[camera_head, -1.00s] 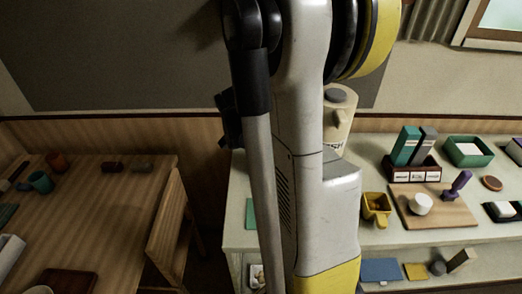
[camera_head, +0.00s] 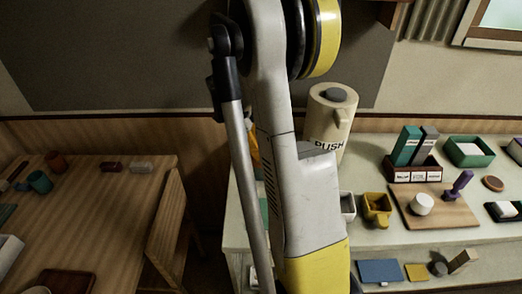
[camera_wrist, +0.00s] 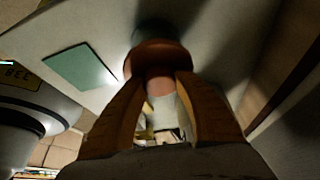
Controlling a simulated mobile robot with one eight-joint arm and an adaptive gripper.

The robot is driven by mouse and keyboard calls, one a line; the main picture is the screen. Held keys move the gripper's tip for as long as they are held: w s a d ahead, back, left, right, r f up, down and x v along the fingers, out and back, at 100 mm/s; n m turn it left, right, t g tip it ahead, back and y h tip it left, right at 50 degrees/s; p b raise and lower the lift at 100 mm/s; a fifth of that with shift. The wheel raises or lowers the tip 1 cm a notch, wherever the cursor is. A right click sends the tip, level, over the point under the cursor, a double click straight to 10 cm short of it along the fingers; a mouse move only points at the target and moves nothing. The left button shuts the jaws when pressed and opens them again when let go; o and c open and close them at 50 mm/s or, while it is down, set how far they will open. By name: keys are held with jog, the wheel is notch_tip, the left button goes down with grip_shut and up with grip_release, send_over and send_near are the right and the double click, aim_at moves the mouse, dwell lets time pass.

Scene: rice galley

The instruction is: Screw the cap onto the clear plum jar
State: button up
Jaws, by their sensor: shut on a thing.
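In the wrist view my gripper (camera_wrist: 160,85) has its two orange-brown fingers shut on a reddish-brown round thing (camera_wrist: 158,55). A paler pinkish part of it shows between the fingers. It may be the cap, but the dim picture does not settle this. A dark greenish round shape (camera_wrist: 153,32) lies just beyond it; I cannot tell whether they touch. I cannot pick out the clear plum jar for certain in either view. In the head view my own arm hides the gripper and what it holds.
A cream pump pot (camera_head: 332,115) stands on the pale counter (camera_head: 370,155) just right of my arm. A white cup (camera_head: 347,206) and a yellow cup (camera_head: 377,208) are beside it. A board (camera_head: 445,207) lies further right. A green flat square (camera_wrist: 80,66) lies in the wrist view.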

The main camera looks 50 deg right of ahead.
jog(key=shift+m, duration=0.4)
jog(key=o, duration=2)
jog(key=shift+r, duration=0.2)
jog(key=shift+r+p, duration=1.7)
jog(key=shift+r, duration=0.4)
jog(key=n+t+h, duration=0.1)
jog(key=n, duration=0.4)
jog(key=shift+a, duration=0.1)
jog(key=shift+n+t+h, duration=0.3)
jog(key=shift+n, duration=0.2)
